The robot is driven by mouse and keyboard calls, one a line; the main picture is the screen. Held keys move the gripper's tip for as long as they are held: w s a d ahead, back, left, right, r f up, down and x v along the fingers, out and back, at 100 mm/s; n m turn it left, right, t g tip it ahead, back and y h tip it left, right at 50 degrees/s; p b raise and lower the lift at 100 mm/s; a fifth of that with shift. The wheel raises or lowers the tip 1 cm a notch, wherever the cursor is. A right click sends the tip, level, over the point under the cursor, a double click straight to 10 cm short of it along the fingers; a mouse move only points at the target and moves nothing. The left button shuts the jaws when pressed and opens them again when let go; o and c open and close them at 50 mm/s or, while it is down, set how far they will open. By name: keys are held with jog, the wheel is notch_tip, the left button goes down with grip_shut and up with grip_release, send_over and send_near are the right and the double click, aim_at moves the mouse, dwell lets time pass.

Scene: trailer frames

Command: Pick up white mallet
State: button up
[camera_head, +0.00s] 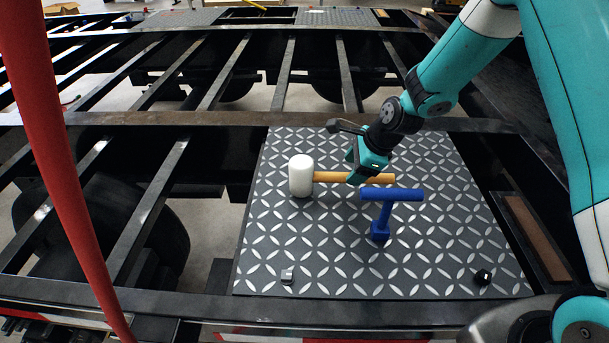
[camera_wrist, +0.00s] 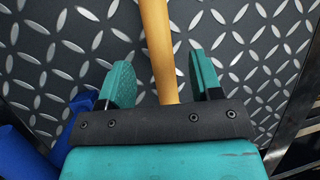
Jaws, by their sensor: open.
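The white mallet (camera_head: 301,176) lies on the patterned metal plate (camera_head: 330,262), its white head at left and its wooden handle (camera_head: 331,177) pointing right. My gripper (camera_head: 361,171) is over the handle, away from the head. In the wrist view, my gripper (camera_wrist: 163,82) is open, with one teal finger on each side of the wooden handle (camera_wrist: 157,50). The handle runs up between the fingers and out of the top of that view. The fingers do not appear closed on it. The mallet's head is out of the wrist view.
Small fittings sit near the plate's front corners. Open frame beams with gaps surround the plate.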

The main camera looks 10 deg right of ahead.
aim_at(345, 174)
jog(key=shift+a+p+x, duration=0.2)
jog(key=shift+p+x, duration=0.8)
jog(key=shift+x, duration=1.6)
jog(key=shift+r, duration=0.15)
grip_shut()
jog(key=shift+w+r, duration=0.1)
notch_tip(345, 174, up, 20)
jog(key=b, duration=0.3)
